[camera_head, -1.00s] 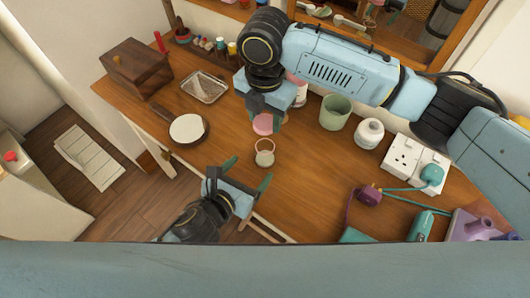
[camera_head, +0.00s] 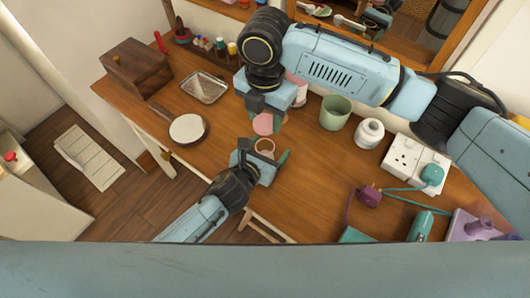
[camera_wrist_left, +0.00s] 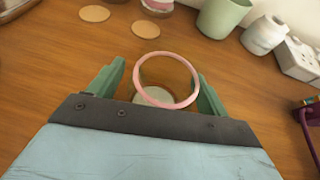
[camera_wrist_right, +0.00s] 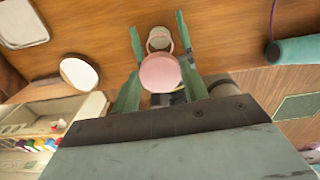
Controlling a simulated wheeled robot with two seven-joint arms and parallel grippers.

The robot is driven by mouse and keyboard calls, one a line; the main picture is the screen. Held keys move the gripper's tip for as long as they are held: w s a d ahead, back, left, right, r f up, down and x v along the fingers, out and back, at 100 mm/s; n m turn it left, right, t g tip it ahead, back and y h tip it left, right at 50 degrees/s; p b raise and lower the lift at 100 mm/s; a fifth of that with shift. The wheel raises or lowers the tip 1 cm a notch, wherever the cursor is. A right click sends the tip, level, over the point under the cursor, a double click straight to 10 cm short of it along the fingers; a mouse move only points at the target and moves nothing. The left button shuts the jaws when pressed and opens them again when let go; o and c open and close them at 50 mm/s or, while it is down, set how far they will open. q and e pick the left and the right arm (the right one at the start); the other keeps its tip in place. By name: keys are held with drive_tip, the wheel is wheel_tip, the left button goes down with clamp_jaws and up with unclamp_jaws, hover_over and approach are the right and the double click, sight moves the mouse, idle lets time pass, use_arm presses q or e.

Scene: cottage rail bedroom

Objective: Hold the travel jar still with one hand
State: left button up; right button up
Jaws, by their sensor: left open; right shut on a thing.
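The travel jar, a small clear jar with a pink rim (camera_wrist_left: 168,81), stands upright on the desk; it also shows in the head view (camera_head: 265,146). My left gripper (camera_head: 263,153) is open around the jar, a finger on each side; the left wrist view shows gaps between the jar and the fingers. My right gripper (camera_wrist_right: 160,68) is shut on a round pink lid (camera_wrist_right: 160,74), above and just behind the jar. The lid also shows in the head view (camera_head: 263,124). The jar is partly hidden behind the lid in the right wrist view.
A green cup (camera_head: 335,112) and a white pot (camera_head: 369,133) stand to the right. A white socket block (camera_head: 414,162) with plugs and cords is further right. A round white-topped item (camera_head: 188,129) and a metal tray (camera_head: 204,88) lie left. The desk's front edge is under my left arm.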

use_arm(q)
drive_tip(key=c, duration=1.5)
use_arm(e)
hover_over(266, 137)
drive_tip(key=s, duration=0.2)
drive_tip(key=shift+w+a+f, duration=0.1)
drive_tip(key=shift+f, duration=2.4)
drive_tip(key=shift+f, duration=0.1)
drive_tip(key=shift+f, duration=0.8)
drive_tip(key=shift+f, duration=0.55)
use_arm(q)
clamp_jaws()
use_arm(e)
drive_tip(key=m, duration=0.6)
